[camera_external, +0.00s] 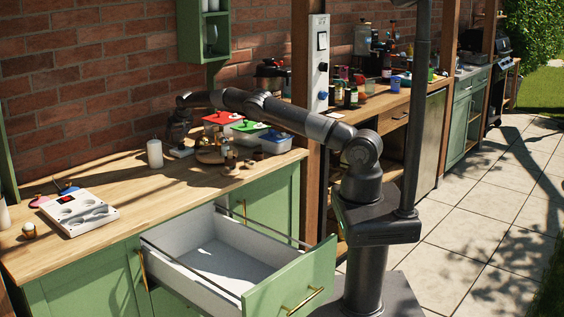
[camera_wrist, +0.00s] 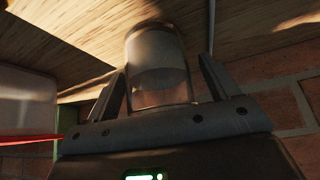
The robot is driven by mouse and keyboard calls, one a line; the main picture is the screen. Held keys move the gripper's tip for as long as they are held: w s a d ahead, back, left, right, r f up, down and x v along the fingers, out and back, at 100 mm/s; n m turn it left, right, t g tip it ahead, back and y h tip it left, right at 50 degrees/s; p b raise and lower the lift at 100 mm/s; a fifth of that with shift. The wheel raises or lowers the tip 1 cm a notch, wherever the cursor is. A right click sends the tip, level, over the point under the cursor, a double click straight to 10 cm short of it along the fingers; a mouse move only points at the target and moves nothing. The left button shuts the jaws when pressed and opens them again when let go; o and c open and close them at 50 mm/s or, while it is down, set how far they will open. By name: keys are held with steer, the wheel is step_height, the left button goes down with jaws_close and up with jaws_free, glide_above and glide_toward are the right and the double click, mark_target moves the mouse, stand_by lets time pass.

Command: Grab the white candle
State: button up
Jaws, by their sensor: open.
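The white candle (camera_external: 155,153) stands upright on the wooden counter, near the brick wall. My gripper (camera_external: 181,150) is just right of it, low over the counter and apart from it in the external view. In the wrist view my gripper (camera_wrist: 160,85) has its two fingers spread wide. I cannot tell whether this cylinder is the candle. No grip on anything shows.
Containers with red, green and blue lids (camera_external: 246,128) stand right of my gripper, with small jars before them. An open drawer (camera_external: 215,262) juts out in front. The counter before the candle is clear.

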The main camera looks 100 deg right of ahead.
steer(key=shift+w+d+f, duration=0.1)
steer(key=shift+d+f, duration=0.05)
steer(key=shift+f, duration=0.1)
steer(key=shift+c, duration=0.5)
steer(key=c, duration=1.3)
steer(key=shift+o, duration=0.2)
steer(key=shift+r, duration=0.15)
